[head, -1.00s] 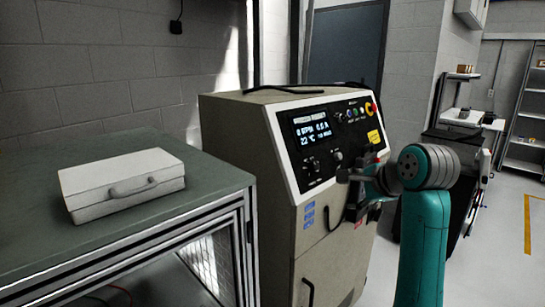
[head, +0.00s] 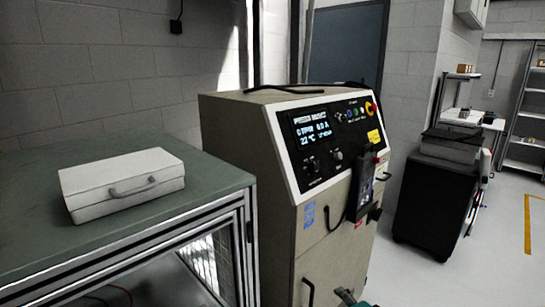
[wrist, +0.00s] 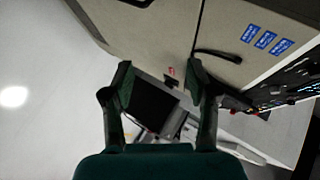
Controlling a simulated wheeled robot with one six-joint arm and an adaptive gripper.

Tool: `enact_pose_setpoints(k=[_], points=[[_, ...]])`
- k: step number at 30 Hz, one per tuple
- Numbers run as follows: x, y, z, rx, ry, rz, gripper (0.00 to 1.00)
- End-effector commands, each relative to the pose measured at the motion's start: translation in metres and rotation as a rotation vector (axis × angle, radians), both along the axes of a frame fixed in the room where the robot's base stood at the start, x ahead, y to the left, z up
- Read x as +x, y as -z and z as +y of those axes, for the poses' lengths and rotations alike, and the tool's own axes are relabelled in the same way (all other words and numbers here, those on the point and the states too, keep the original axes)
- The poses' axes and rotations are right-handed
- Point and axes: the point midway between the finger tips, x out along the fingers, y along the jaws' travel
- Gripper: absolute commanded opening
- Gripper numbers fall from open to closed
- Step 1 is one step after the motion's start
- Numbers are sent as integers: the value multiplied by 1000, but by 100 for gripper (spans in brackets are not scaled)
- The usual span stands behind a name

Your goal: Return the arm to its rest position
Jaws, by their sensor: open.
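My gripper (wrist: 160,78) shows in the wrist view with its two dark fingers spread apart and nothing between them. Beyond the fingers are the beige machine's front and the floor. In the head view only a small part of my arm (head: 350,298) shows at the bottom edge, below and in front of the beige machine (head: 240,150); most of the arm is out of the picture. The machine has a sloped panel with a lit display (head: 317,130), knobs and a red button. A black handheld device (head: 364,190) hangs on its right front edge.
A green-topped bench (head: 120,240) with a white case (head: 122,184) stands at the left. A black cabinet (head: 430,205) stands at the right, with shelves (head: 525,115) behind it. The floor at the right (head: 480,270) is clear.

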Motion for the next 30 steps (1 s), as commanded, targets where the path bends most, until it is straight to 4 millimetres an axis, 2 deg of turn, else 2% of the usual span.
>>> enact_pose_setpoints(k=[1, 6, 15, 22, 30], points=[[-15, 18, 1, -25, -7, -3, 58], [-58, 59, 1, -124, -31, -40, 58], [-147, 110, 2, -318, -79, -102, 58], [-221, 130, 1, -477, -122, -143, 58], [-308, 132, 0, -673, -181, -189, 58]])
